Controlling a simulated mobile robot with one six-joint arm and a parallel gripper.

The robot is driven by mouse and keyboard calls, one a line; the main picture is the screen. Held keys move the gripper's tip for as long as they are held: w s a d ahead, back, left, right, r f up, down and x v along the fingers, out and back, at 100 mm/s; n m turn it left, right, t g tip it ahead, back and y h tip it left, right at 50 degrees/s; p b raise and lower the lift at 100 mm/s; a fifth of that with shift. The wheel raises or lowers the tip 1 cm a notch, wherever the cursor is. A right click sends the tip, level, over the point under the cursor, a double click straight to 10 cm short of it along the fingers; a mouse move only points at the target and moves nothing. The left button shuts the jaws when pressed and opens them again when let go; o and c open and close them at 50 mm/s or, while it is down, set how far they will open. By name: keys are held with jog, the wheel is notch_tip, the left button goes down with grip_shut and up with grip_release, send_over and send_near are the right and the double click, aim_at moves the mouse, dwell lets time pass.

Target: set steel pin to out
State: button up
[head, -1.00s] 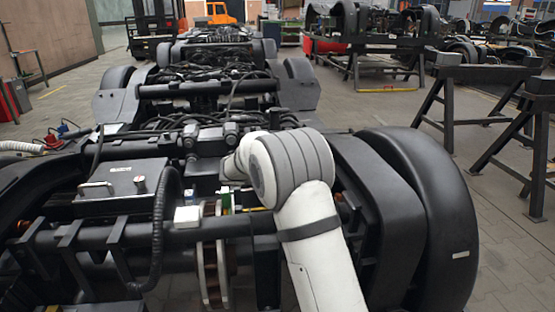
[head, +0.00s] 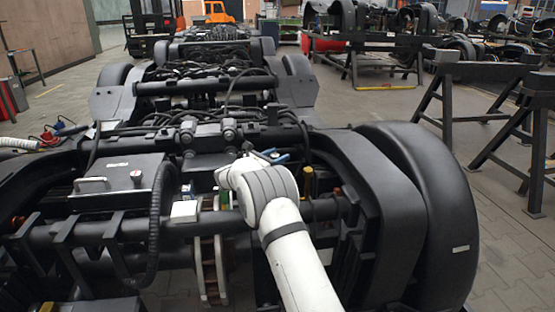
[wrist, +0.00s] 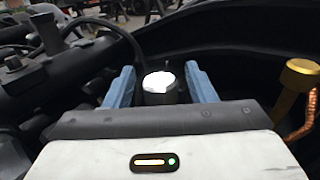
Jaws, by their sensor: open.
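In the wrist view, an upright round piece with a bright, shiny top (wrist: 160,82) and a dark lower body stands between my fingers; it looks like the steel pin. My gripper (wrist: 159,74) has its two blue fingers apart, one on each side of this piece, with gaps visible. In the head view, my gripper (head: 272,156) is over the near bogie, right of the middle of its frame. The piece between the fingers cannot be made out there. The pin's lower end is hidden behind my gripper body in the wrist view.
A brass-coloured knobbed post (wrist: 303,75) stands close on the right in the wrist view. A dark pipe and fittings (wrist: 45,50) lie on the left. In the head view, a grey box with a handle (head: 120,180) sits left, and a big black fender (head: 425,210) right.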

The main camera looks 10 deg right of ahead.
jog(key=shift+w+d, duration=0.3)
jog(key=shift+d, duration=0.15)
grip_shut()
dwell(0.3)
